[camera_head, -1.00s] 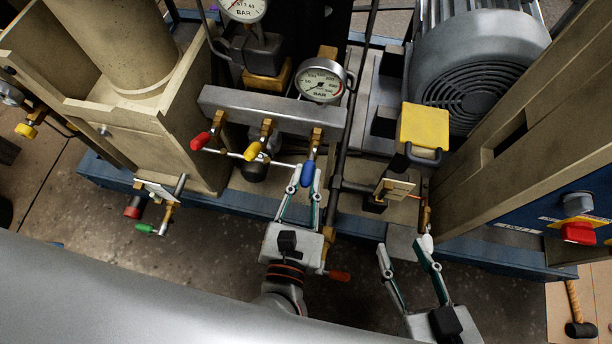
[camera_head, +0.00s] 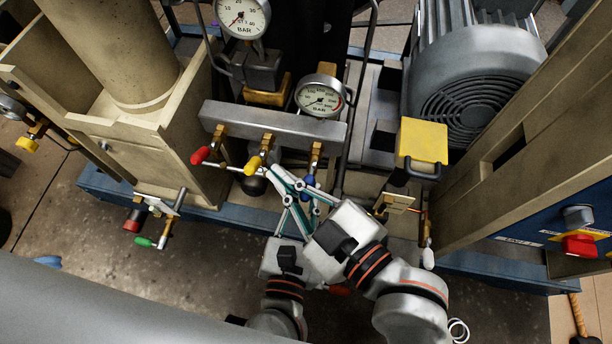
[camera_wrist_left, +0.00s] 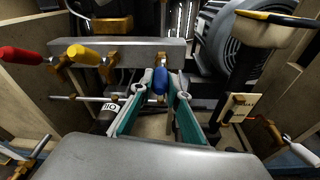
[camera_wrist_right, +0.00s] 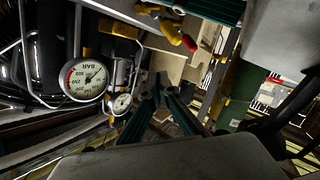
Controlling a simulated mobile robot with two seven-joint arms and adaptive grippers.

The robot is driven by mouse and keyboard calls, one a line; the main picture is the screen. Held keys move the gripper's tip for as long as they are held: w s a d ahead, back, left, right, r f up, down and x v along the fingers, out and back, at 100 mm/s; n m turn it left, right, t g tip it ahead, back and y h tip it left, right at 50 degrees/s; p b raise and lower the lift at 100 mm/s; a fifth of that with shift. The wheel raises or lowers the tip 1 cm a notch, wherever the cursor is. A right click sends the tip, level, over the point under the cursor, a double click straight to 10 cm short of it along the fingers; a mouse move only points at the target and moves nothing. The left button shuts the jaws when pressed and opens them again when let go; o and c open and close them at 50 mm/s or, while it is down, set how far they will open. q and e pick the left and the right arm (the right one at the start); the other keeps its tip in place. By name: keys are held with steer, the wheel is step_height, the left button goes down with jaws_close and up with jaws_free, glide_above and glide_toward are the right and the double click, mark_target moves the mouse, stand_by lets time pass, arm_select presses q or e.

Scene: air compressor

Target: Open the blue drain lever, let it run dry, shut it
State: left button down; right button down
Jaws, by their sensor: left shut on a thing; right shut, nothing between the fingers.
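The blue drain lever (camera_head: 309,180) hangs under the right end of the grey manifold bar (camera_head: 272,124). In the left wrist view, the blue lever (camera_wrist_left: 160,82) sits between the fingertips of my left gripper (camera_wrist_left: 160,88), which is shut on it. In the head view my left gripper (camera_head: 304,192) is partly hidden behind my right one. My right gripper (camera_head: 276,173) crosses over it, fingers pointing up and left, with tips left of the blue lever. In the right wrist view the fingers of my right gripper (camera_wrist_right: 160,84) meet at the tips, empty.
A red lever (camera_head: 200,155) and a yellow lever (camera_head: 253,165) hang left of the blue one. A pressure gauge (camera_head: 320,97) stands above the bar, another (camera_head: 243,15) farther back. A yellow box (camera_head: 423,142) and a motor (camera_head: 470,85) are at right.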

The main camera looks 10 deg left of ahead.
steer(key=s+a+r+n+g+y, duration=0.1)
steer(key=s+a+r+n+g, duration=0.2)
steer(key=a+n+g, duration=0.3)
steer(key=s+a+r+n+g+y, duration=0.1)
steer(key=s+a+r+n+g, duration=0.15)
steer(key=a+n, duration=0.6)
steer(key=r+n+g+h, duration=0.1)
steer(key=n+h, duration=1.6)
steer(key=n, duration=0.7)
glide_above(306, 181)
steer(key=s, duration=0.2)
steer(key=f, duration=1.2)
steer(key=shift+w+d+f, duration=0.2)
steer(key=shift+w+d, duration=0.05)
steer(key=shift+d, duration=0.05)
steer(key=shift+a+f, duration=0.1)
steer(key=shift+f, duration=0.45)
